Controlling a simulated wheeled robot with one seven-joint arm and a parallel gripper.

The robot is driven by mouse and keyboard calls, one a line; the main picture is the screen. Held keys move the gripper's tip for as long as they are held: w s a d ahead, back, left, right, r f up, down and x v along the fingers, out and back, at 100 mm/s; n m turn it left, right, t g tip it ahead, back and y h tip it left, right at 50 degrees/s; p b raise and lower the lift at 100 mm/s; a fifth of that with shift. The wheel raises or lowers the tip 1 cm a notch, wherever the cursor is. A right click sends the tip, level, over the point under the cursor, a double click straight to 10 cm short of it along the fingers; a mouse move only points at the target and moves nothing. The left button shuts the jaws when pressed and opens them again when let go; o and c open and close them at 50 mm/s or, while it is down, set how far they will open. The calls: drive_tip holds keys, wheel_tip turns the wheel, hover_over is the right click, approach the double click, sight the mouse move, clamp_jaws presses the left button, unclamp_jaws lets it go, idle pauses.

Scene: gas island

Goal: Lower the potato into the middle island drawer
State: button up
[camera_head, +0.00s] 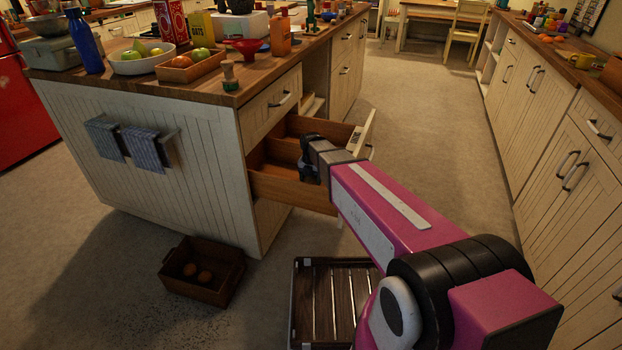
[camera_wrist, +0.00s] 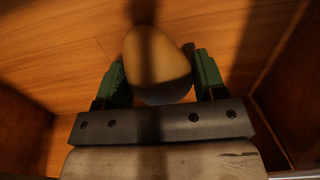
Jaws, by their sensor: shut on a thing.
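The potato (camera_wrist: 174,66) is a smooth, pale brown rounded shape in the wrist view. My gripper (camera_wrist: 160,76) has its green fingers on either side of it and is shut on it. In the head view my gripper (camera_head: 309,160) is inside the open island drawer (camera_head: 292,188), below the closed top drawer (camera_head: 272,104). The potato is hidden there. In the wrist view the drawer's bare wooden floor (camera_wrist: 60,50) lies beneath the potato. I cannot tell whether the potato touches it.
A wooden crate (camera_head: 190,288) with round brown items stands on the floor at the island's near end. A dark slatted crate (camera_head: 297,305) lies below my arm. The island top (camera_head: 255,85) holds a fruit bowl, a fruit tray and bottles. The aisle to the right is clear.

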drive_tip(key=shift+f, duration=0.65)
idle(0.5)
drive_tip(key=o, duration=1.1)
drive_tip(key=shift+c, duration=0.2)
